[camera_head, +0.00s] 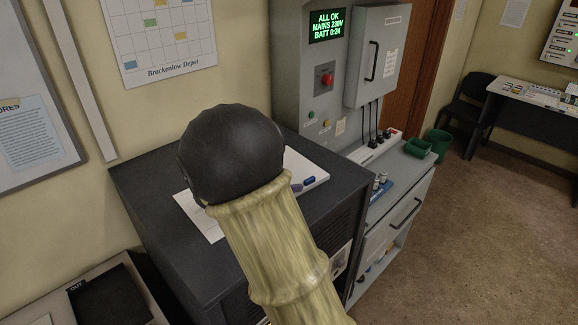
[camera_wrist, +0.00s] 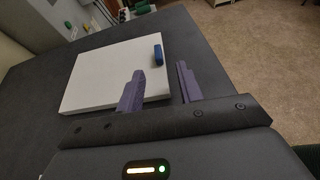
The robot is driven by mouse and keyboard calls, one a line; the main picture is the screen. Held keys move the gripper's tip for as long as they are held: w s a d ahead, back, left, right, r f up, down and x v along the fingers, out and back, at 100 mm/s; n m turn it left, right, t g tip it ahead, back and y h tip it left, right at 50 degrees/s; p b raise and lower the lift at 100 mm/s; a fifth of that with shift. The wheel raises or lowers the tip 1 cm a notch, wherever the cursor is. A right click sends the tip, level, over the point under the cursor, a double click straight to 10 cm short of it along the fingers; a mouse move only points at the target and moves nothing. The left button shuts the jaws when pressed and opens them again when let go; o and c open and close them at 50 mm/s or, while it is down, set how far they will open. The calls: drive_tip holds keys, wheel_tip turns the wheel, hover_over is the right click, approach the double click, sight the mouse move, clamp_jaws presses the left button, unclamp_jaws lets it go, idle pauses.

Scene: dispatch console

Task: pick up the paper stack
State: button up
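The paper stack (camera_wrist: 105,75) is a thick white block lying flat on the dark cabinet top, with a small blue object (camera_wrist: 158,54) on its right part. In the head view the right part of the stack (camera_head: 304,166) shows past my arm, with the blue object (camera_head: 309,181) at its near edge. My gripper (camera_wrist: 160,83) has two purple fingers with a gap between them. In the wrist view the left finger overlaps the stack's near edge and the right finger is beyond its right side. Contact is not clear. In the head view my arm hides most of the gripper.
The dark cabinet (camera_head: 150,195) bears the stack and a flat white sheet (camera_head: 197,216) left of my arm. A grey control panel (camera_head: 300,60) stands behind it.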

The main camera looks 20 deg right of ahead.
sight(309, 179)
drive_tip(key=shift+d+f, duration=0.2)
drive_tip(key=shift+d, duration=0.2)
drive_tip(key=shift+w+d+p, duration=0.25)
drive_tip(key=shift+d+p, duration=0.35)
drive_tip(key=p+x, duration=0.2)
drive_tip(key=x, duration=0.1)
drive_tip(key=shift+w+d, duration=0.15)
drive_tip(key=shift+w+d+f, duration=0.2)
drive_tip(key=shift+d+f, duration=0.05)
drive_tip(key=shift+s, duration=0.15)
